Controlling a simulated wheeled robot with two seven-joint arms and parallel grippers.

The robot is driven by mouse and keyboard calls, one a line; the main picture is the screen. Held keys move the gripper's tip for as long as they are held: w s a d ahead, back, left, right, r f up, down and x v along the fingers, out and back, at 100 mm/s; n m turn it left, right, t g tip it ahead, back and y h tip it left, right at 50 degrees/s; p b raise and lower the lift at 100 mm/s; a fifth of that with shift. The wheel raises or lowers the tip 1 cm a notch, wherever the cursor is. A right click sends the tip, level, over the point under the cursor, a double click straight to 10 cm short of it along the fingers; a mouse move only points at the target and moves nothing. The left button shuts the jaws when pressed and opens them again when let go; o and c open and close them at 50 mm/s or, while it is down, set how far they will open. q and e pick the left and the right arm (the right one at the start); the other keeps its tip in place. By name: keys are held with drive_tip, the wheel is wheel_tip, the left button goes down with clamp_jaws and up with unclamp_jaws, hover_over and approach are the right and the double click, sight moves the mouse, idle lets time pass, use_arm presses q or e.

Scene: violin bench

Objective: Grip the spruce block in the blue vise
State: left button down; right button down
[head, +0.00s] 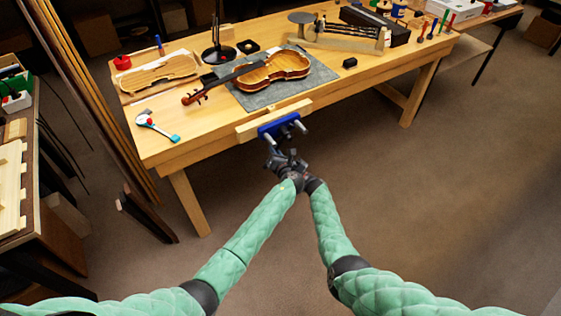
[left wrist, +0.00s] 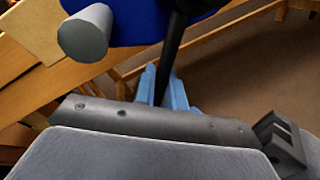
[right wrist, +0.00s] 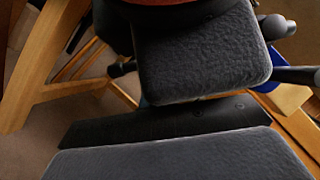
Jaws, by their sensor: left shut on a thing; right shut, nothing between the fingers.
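The blue vise (head: 272,131) is on the front edge of the bench, with metal rods sticking out towards me. It also shows in the left wrist view (left wrist: 140,28). A long pale wood piece (head: 248,130) lies along the bench front behind the vise. I cannot tell for certain whether it is the spruce block or a wooden jaw. My left gripper (head: 274,160) is just below the vise front, shut on a dark bar (left wrist: 173,50), apparently the vise handle. My right gripper (head: 293,163) is close beside it, shut and empty. The arms partly hide the handle.
A violin (head: 275,70) lies on a grey mat (head: 248,100) on the bench, close behind the vise. A violin plate (head: 160,75) and a blue-ended tool (head: 173,138) lie to the left. A bench leg (head: 190,200) stands left of my arms. Open floor lies to the right.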

use_arm(q)
drive_tip(key=c, duration=1.5)
unclamp_jaws()
drive_tip(key=shift+s+d+f, duration=0.15)
drive_tip(key=shift+d, duration=0.1)
drive_tip(key=shift+c, duration=0.2)
